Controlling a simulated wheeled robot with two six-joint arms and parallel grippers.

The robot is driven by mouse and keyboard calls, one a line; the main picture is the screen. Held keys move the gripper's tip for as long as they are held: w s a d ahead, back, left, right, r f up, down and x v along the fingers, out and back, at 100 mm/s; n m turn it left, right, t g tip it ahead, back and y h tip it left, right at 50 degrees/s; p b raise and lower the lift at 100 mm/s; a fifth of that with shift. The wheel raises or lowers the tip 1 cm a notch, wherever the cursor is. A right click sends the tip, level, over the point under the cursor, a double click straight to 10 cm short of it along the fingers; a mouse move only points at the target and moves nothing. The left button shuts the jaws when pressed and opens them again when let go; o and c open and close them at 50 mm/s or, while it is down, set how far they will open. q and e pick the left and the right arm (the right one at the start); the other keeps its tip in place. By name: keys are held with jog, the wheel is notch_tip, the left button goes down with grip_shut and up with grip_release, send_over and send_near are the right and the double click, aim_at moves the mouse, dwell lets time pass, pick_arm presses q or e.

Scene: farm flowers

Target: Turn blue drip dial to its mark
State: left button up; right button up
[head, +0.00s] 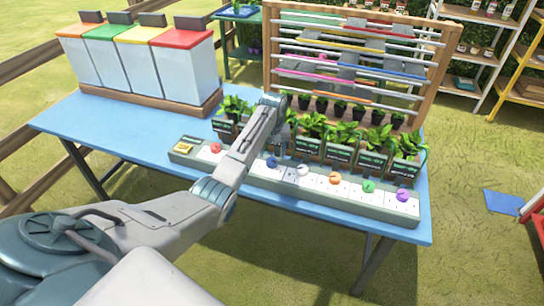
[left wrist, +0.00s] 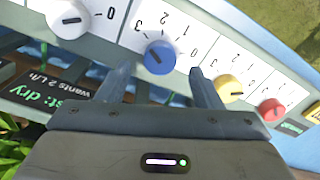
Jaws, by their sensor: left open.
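The blue drip dial (head: 272,162) sits on the pale dial strip (head: 300,186), left of a white dial (head: 302,169). In the left wrist view the blue dial (left wrist: 159,57) has a dark pointer line, with a scale numbered around it. Which number the line points to is not certain. My left gripper (left wrist: 165,84) is open and empty. Its two fingers reach toward the blue dial, one to each side below it, and appear apart from it. My left arm hides the yellow dial in the head view; this dial (left wrist: 228,88) shows in the left wrist view. My right gripper is out of view.
Red (head: 215,148), orange (head: 335,178), green (head: 369,186) and purple (head: 403,195) dials share the strip. Potted plants (head: 342,148) with dark signs stand right behind it. A wooden rack (head: 268,60) and lidded bins (head: 185,75) stand farther back on the blue table (head: 125,135).

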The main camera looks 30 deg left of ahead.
aim_at(272, 160)
pick_arm(q)
notch_tip(272, 160, down, 3)
jog(key=shift+f, duration=0.35)
jog(key=c, duration=1)
jog(key=shift+p, duration=0.3)
